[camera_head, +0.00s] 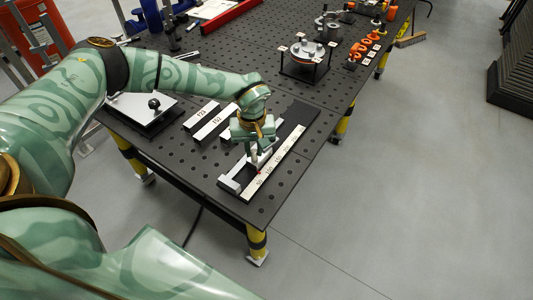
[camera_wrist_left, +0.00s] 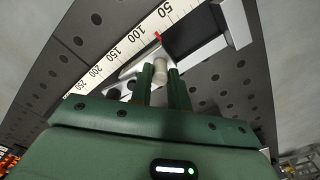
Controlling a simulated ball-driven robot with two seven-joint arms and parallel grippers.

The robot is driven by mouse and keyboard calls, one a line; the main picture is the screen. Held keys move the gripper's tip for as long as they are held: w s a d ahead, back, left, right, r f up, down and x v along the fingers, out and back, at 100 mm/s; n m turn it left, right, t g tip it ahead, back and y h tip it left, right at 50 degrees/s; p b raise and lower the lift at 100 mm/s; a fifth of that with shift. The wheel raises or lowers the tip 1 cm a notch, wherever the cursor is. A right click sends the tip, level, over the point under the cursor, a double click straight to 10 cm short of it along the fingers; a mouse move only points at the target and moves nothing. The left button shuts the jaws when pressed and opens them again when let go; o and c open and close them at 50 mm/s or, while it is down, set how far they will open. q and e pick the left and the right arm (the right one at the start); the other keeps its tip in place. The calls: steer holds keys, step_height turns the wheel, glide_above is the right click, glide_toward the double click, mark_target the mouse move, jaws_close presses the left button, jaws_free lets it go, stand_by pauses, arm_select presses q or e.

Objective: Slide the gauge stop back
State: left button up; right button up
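The gauge (camera_head: 283,157) is a dark track with a white numbered scale, near the table's front corner. The scale also shows in the left wrist view (camera_wrist_left: 121,51). The gauge stop (camera_wrist_left: 137,67) is a light grey piece with a pale round post (camera_wrist_left: 160,70) and a red pointer between the 50 and 100 marks. My left gripper (camera_head: 253,154) is over the stop. In the left wrist view its two fingers (camera_wrist_left: 160,80) stand on either side of the post and appear closed against it. It partly hides the stop in the head view. My right gripper is not in view.
Two white number plates (camera_head: 213,121) lie left of the gauge, and a pale plate with a black knob (camera_head: 154,104) lies farther left. A round metal fixture (camera_head: 306,55) and orange clamps (camera_head: 363,47) stand farther back. Open floor lies right of the table (camera_head: 290,186).

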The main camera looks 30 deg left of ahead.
arm_select(q)
steer(key=shift+w, duration=0.15)
steer(key=shift+w+f+b, duration=0.1)
steer(key=shift+w+b, duration=0.5)
steer(key=shift+w, duration=0.1)
steer(key=shift+w+d, duration=0.15)
steer(key=shift+w, duration=0.4)
steer(key=shift+w+b, duration=0.1)
steer(key=shift+b, duration=0.2)
steer(key=shift+w+b, duration=0.75)
steer(key=shift+w, duration=0.25)
steer(key=shift+w+d, duration=0.1)
steer(key=shift+w, duration=0.2)
steer(key=shift+w, duration=0.1)
